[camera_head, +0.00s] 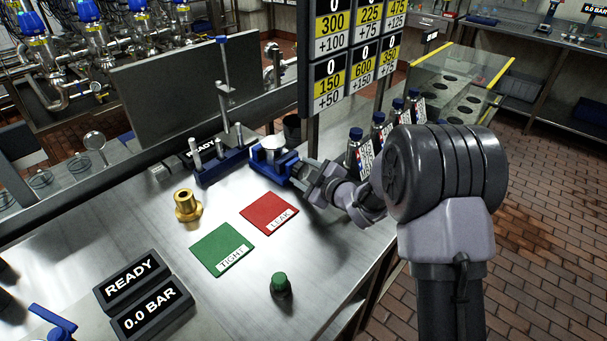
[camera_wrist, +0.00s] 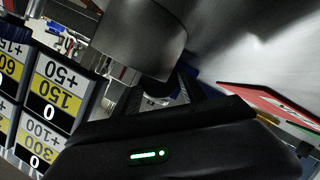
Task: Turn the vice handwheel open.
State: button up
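The blue vice (camera_head: 262,163) stands on the steel bench, behind the red LEAK mat. A pale round part (camera_head: 273,143) sits at its top. My gripper (camera_head: 301,174) is at the right end of the vice, its fingers pointing at it. The handwheel is hidden or too small to make out there. In the wrist view, my gripper (camera_wrist: 160,97) has its fingers partly hidden behind a large grey cylinder (camera_wrist: 140,38), which I cannot identify. I cannot tell whether the fingers touch or hold the handwheel.
The red LEAK mat (camera_head: 269,212) and green TIGHT mat (camera_head: 222,249) lie in front. A brass fitting (camera_head: 187,206) stands to the left. Labelled bottles (camera_head: 357,150) stand behind my arm. A number board (camera_head: 346,60) hangs above. A green button (camera_head: 280,285) is near the front edge.

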jog(key=shift+o, duration=1.3)
jog(key=shift+r, duration=0.1)
